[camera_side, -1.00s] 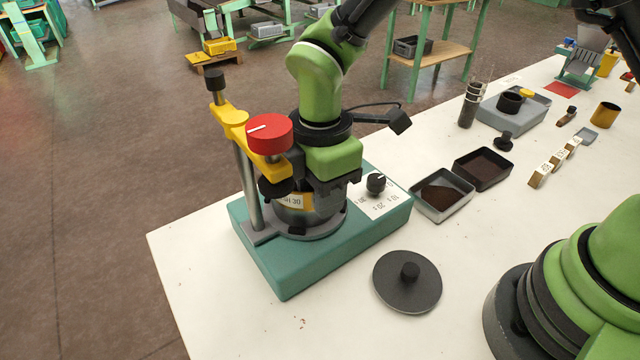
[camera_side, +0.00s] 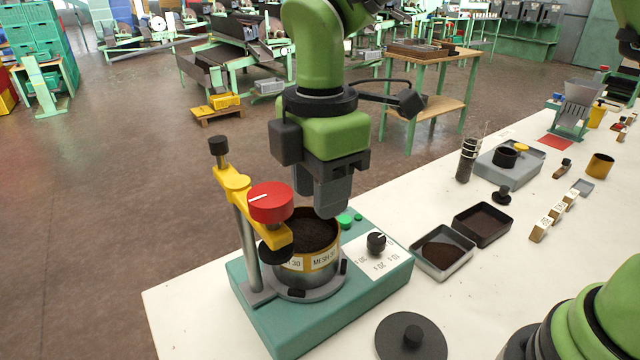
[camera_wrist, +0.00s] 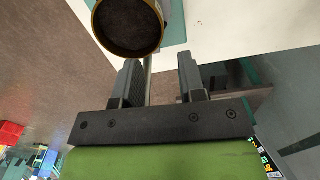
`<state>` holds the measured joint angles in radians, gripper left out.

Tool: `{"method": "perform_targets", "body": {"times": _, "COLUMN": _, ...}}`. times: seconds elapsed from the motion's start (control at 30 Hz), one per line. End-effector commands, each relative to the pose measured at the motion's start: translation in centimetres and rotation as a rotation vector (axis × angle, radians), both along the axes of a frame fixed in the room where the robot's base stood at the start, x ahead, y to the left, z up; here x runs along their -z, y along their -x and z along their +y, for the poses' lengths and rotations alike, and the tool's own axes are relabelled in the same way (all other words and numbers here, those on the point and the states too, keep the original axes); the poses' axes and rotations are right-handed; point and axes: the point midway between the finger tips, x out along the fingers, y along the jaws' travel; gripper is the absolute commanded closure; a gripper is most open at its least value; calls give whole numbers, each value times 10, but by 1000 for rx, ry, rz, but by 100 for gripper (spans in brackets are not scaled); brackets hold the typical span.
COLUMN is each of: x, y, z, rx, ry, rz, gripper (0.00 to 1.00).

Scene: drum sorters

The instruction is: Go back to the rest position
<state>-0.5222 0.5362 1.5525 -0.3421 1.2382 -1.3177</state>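My gripper (camera_side: 322,196) hangs just above and behind the sieve cup in the side view, with nothing between its fingers. In the wrist view its two fingers (camera_wrist: 164,80) stand apart and empty. The sieve cup (camera_side: 322,262) has a brass-coloured band with a "MESH" label and holds dark granules. It stands on the teal shaker base (camera_side: 290,335), and its round rim also shows in the wrist view (camera_wrist: 128,50). A yellow clamp arm (camera_side: 232,182) with a red knob (camera_side: 270,202) reaches over the cup's left side.
A dark round lid (camera_side: 430,343) lies at the table's front. Two trays (camera_side: 443,271) (camera_side: 483,240) with dark material stand right of the base. Further right are a grey box (camera_side: 512,176), small labelled blocks (camera_side: 540,231) and a brass cup (camera_side: 600,165).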

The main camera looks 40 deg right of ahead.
Motion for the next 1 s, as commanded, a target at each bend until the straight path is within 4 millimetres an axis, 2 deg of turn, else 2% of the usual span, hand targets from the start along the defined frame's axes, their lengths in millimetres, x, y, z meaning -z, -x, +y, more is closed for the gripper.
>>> {"method": "perform_targets", "body": {"times": 0.13, "x": -4, "y": 1, "z": -3, "rx": 24, "ry": -7, "rz": -6, "gripper": 63}}
{"method": "perform_targets", "body": {"times": 0.27, "x": -26, "y": 6, "z": -20, "rx": 174, "ry": -49, "rz": -45, "gripper": 63}}
{"method": "perform_targets", "body": {"times": 0.43, "x": -70, "y": 32, "z": -63, "rx": 575, "ry": -171, "rz": -128, "gripper": 63}}
{"method": "perform_targets", "body": {"times": 0.6, "x": -97, "y": 72, "z": -101, "rx": 1003, "ry": -325, "rz": -200, "gripper": 63}}
{"method": "perform_targets", "body": {"times": 0.8, "x": -105, "y": 120, "z": -130, "rx": 1457, "ry": -527, "rz": -256, "gripper": 63}}
{"method": "perform_targets", "body": {"times": 1.0, "x": -99, "y": 147, "z": -141, "rx": 1721, "ry": -668, "rz": -272, "gripper": 63}}
